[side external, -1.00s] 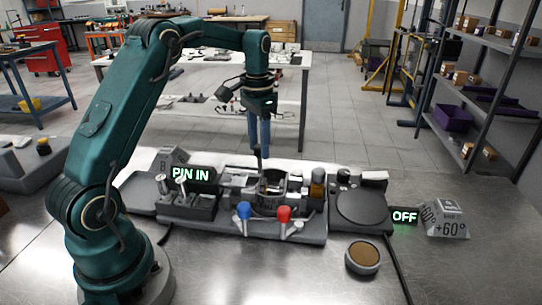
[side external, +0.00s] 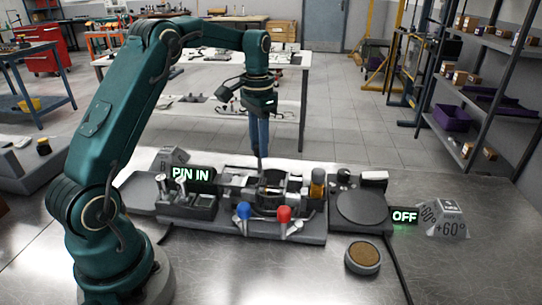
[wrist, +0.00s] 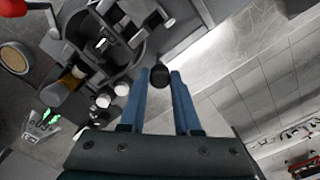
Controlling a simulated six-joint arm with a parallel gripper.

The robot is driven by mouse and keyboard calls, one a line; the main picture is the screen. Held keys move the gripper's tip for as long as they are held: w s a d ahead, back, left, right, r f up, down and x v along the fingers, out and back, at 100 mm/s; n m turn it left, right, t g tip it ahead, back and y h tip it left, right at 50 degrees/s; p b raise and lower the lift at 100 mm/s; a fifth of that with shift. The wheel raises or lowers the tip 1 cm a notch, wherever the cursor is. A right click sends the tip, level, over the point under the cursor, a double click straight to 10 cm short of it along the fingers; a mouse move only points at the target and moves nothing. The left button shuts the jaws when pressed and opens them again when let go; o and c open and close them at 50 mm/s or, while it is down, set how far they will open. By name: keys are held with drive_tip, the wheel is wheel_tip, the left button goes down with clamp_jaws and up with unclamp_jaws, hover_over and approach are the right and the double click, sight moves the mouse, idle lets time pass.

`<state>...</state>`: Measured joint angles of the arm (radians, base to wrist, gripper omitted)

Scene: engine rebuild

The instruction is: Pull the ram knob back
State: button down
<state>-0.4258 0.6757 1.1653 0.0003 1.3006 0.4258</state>
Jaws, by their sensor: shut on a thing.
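My gripper (side external: 260,158) points down behind the grey fixture (side external: 233,224), at the back of its round holder. In the wrist view the blue fingers (wrist: 160,76) are shut on a round black knob (wrist: 161,77), the ram knob, with one finger on each side. The knob is hard to make out in the side view, hidden around the fingertips. The round holder (side external: 271,207) has a dark opening in its middle.
A blue-topped lever (side external: 243,211) and a red-topped lever (side external: 284,214) stand at the fixture's front. A "PIN IN" sign (side external: 191,174) is at the left. A round plate unit (side external: 361,207) and "OFF" sign (side external: 404,216) are right. A brown-topped dish (side external: 363,256) sits in front.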

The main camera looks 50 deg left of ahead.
idle(0.6)
hover_over(224, 163)
drive_tip(key=shift+a, duration=0.1)
idle(0.3)
drive_tip(key=c, duration=0.6)
unclamp_jaws()
wheel_tip(224, 163, up, 5)
drive_tip(key=shift+r, duration=0.1)
